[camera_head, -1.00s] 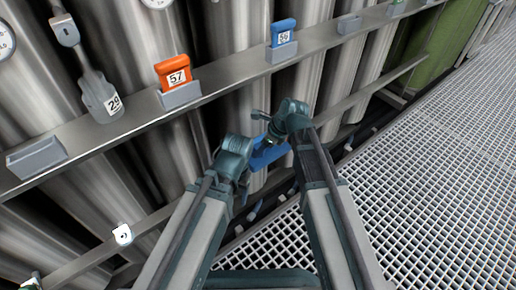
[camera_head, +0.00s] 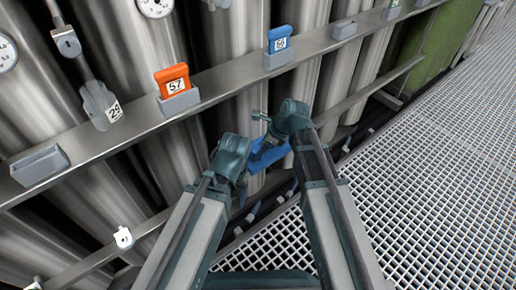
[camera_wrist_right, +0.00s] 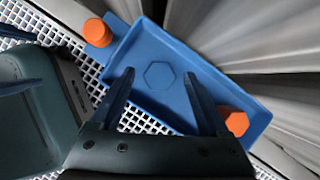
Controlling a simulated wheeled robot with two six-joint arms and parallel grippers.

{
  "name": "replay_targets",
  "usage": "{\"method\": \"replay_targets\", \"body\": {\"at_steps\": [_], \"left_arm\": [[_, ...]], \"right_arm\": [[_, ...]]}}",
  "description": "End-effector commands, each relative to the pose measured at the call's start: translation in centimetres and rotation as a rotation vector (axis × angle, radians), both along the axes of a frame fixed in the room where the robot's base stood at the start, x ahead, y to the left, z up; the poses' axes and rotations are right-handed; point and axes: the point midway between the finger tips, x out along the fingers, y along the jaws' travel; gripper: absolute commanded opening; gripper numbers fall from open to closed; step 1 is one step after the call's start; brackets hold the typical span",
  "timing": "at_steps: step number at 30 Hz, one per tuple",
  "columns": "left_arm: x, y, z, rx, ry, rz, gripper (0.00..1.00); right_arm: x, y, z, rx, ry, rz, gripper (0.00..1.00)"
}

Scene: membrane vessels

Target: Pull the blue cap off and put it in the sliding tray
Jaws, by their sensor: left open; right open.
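A blue tray (camera_head: 268,156) sits between my two arms, partly hidden by them. In the right wrist view the tray (camera_wrist_right: 190,62) shows a raised rim and a hexagon outline on its floor. My right gripper (camera_wrist_right: 159,73) is open, its two fingers apart and empty over the tray. My left gripper (camera_head: 243,190) hangs lower, left of the tray; its fingers are small and dark here. No part is clearly a blue cap; a blue labelled block (camera_head: 279,40) sits in a grey holder on the rail.
An orange labelled block (camera_head: 172,80) and an empty grey holder (camera_head: 40,165) sit on the metal rail (camera_head: 225,82). Tall steel vessels stand behind. Grating (camera_head: 430,150) is clear at right.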

Motion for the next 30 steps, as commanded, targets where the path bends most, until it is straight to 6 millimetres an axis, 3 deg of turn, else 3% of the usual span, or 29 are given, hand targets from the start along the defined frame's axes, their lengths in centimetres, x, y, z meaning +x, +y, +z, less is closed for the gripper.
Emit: {"method": "replay_targets", "body": {"at_steps": [1, 3, 15, 21, 30], "left_arm": [[0.0, 0.0, 1.6, 0.000, 0.000, -0.002, 0.67], [0.0, 0.0, 2.8, 0.000, 0.000, -0.003, 0.67], [0.0, 0.2, 8.6, 0.008, 0.001, 0.004, 0.67], [0.0, 0.2, 10.2, 0.008, 0.001, 0.008, 0.67], [0.0, 0.2, 10.7, 0.008, 0.002, 0.009, 0.67]], "right_arm": [[-0.2, -0.4, 1.6, 0.000, 0.001, -0.002, 0.79], [-0.5, -0.9, 2.8, 0.001, 0.001, -0.003, 0.79], [-1.6, -3.6, 8.5, 0.000, 0.001, -0.002, 0.79], [-2.0, -4.5, 10.2, 0.000, 0.000, -0.001, 0.79], [-2.1, -4.9, 10.7, 0.000, 0.000, 0.000, 0.79]]}}
